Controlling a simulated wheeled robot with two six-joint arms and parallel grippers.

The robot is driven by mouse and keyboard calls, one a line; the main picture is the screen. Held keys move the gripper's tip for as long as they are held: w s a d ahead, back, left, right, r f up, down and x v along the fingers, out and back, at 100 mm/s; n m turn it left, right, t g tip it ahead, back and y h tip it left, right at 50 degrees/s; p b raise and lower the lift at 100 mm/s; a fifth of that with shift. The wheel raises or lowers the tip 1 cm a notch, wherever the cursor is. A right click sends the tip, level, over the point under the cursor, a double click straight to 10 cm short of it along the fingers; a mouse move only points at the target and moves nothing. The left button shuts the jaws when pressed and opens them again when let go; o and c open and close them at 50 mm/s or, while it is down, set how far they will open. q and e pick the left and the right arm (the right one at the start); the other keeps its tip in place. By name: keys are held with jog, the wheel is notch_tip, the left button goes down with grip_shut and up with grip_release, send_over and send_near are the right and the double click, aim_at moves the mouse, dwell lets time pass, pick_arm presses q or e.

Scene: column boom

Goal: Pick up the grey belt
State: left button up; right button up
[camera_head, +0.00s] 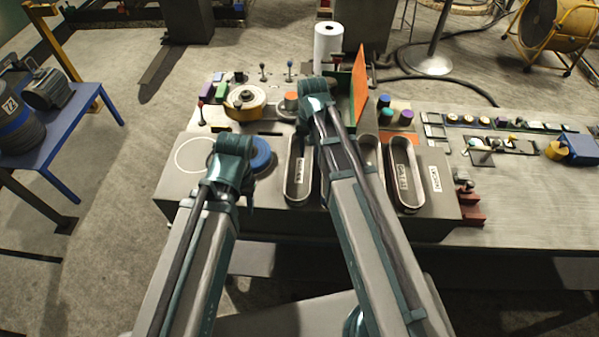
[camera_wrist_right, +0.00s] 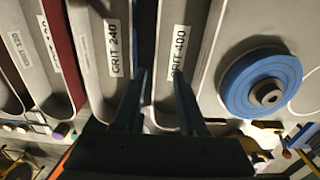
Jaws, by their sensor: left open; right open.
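I cannot pick out a grey belt for certain. Long oval grey-rimmed slots lie in the grey bench block: one labelled GRIT 400 (camera_head: 291,190) beside the blue disc, others to its right, one at the far right (camera_head: 418,203). In the right wrist view the GRIT 400 slot (camera_wrist_right: 208,60) and the GRIT 240 slot (camera_wrist_right: 85,40) lie beyond my right gripper (camera_wrist_right: 162,80). Its two fingers are apart, over the GRIT 400 area, with nothing seen between them.
The blue disc (camera_head: 261,156) with its hub also shows in the right wrist view (camera_wrist_right: 240,82). An upright orange panel (camera_head: 360,90) and a white roll (camera_head: 327,45) stand behind. A yellow-rimmed round part (camera_head: 246,100) sits back left.

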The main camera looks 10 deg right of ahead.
jog(key=shift+f, duration=0.3)
jog(key=f+b, duration=0.5)
jog(key=shift+s+d+f, duration=0.15)
jog(key=shift+d, duration=0.2)
jog(key=shift+c, duration=0.3)
grip_shut()
